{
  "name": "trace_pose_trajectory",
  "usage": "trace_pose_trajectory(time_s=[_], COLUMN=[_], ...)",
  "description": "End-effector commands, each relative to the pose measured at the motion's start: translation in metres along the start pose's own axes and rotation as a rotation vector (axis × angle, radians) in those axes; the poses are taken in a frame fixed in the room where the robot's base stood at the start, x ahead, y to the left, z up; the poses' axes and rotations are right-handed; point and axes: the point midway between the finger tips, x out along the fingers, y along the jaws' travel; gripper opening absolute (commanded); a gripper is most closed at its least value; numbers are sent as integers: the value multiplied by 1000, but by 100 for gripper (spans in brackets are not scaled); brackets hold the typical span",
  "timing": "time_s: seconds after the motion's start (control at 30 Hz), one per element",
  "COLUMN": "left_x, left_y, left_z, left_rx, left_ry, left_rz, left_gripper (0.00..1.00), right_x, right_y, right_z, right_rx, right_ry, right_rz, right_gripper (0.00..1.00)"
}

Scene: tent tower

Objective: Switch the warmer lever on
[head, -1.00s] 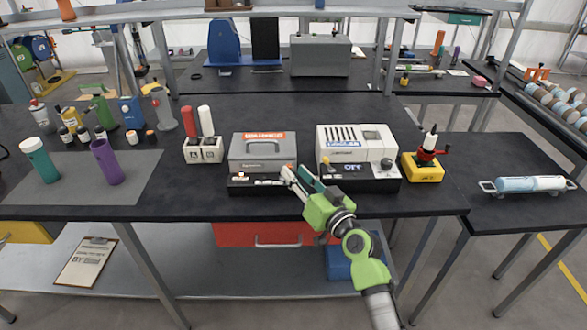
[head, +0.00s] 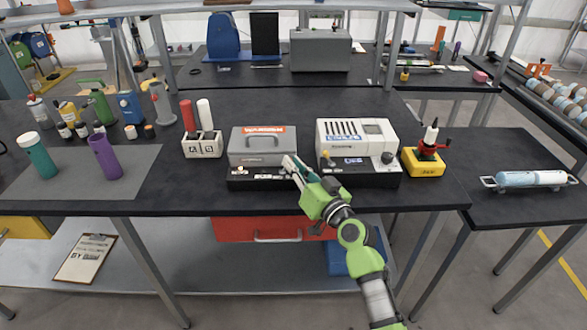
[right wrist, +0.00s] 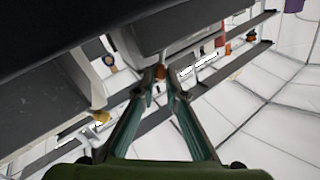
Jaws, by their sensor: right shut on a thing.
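The warmer (head: 250,158) is a grey box with an orange label on top and a dark front base, standing mid-bench in the head view. My right gripper (head: 290,163) reaches its right front corner from the lower right. In the right wrist view the right gripper (right wrist: 162,88) is shut on the warmer lever, whose orange-brown knob (right wrist: 160,72) shows between the fingertips. In the head view the fingers largely hide the lever. The text on the warmer's base is too small to read. My left gripper is not in view.
A white block with red and white cylinders (head: 203,147) stands left of the warmer. Bare bench lies in front.

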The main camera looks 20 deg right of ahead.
Motion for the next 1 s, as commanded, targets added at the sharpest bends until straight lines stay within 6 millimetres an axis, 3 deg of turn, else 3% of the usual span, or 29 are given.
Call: trace_pose_trajectory(time_s=[0.07, 0.37, 0.4, 0.47, 0.83, 1.0], left_x=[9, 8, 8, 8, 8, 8], left_y=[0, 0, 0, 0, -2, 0], left_z=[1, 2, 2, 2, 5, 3], left_rx=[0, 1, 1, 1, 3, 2], left_ry=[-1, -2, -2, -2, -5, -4], left_rz=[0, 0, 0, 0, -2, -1], left_gripper=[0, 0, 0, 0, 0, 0], right_x=[-1, -1, -1, -1, -3, -22], right_y=[2, 2, 2, 2, 1, 2], right_z=[4, 1, 1, 1, 1, 3], right_rx=[15, 28, 28, 28, 26, 24], right_ry=[10, 13, 13, 13, 14, 11], right_rz=[-4, -5, -5, -5, -5, -4], right_gripper=[0, 0, 14, 28, 28, 28])
